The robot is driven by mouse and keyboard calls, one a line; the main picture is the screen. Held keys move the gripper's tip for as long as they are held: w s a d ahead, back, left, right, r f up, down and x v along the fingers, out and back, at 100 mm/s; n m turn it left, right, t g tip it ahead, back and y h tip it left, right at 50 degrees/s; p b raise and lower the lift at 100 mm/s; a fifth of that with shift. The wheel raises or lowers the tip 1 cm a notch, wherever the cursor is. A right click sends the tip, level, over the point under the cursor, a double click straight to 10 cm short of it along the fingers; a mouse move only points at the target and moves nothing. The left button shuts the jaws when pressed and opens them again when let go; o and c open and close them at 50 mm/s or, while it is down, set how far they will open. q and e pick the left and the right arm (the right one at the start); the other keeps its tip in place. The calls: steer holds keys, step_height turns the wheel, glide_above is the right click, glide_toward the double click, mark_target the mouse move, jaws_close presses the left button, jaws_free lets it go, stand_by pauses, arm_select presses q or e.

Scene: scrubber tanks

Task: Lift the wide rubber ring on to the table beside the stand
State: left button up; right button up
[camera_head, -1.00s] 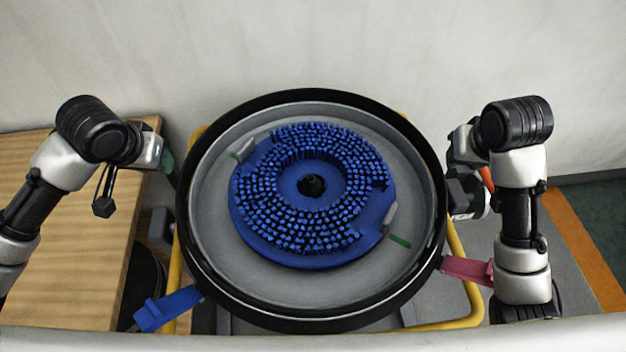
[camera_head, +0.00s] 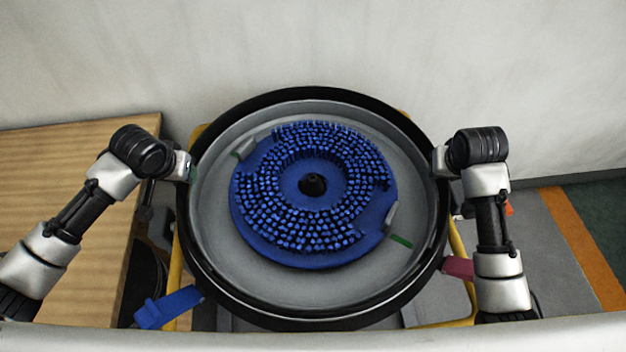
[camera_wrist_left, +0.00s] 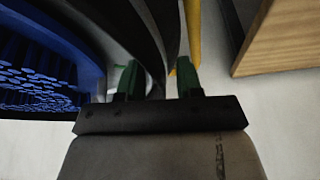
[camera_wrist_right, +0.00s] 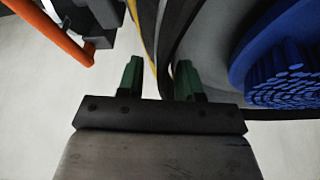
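The wide black rubber ring (camera_head: 315,95) sits around the rim of the round grey pan on the yellow-framed stand (camera_head: 176,270). My left gripper (camera_head: 190,167) is at the ring's left side. In the left wrist view its green fingers (camera_wrist_left: 158,80) are apart, with the black ring (camera_wrist_left: 162,35) passing between them. My right gripper (camera_head: 438,162) is at the ring's right side. In the right wrist view its fingers (camera_wrist_right: 159,80) are also apart, with the ring's edge (camera_wrist_right: 172,50) between them. The fingertips are hidden in the head view.
A blue brush disc (camera_head: 375,210) lies bristles up inside the pan. The wooden table (camera_head: 70,200) is to the left, its visible top clear. A blue lever (camera_head: 167,308) and a pink lever (camera_head: 459,267) stick out below the ring. A wall stands behind.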

arm_select(q)
jaws_close()
arm_select(e)
jaws_close()
arm_select(q)
steer(key=shift+w, duration=0.1)
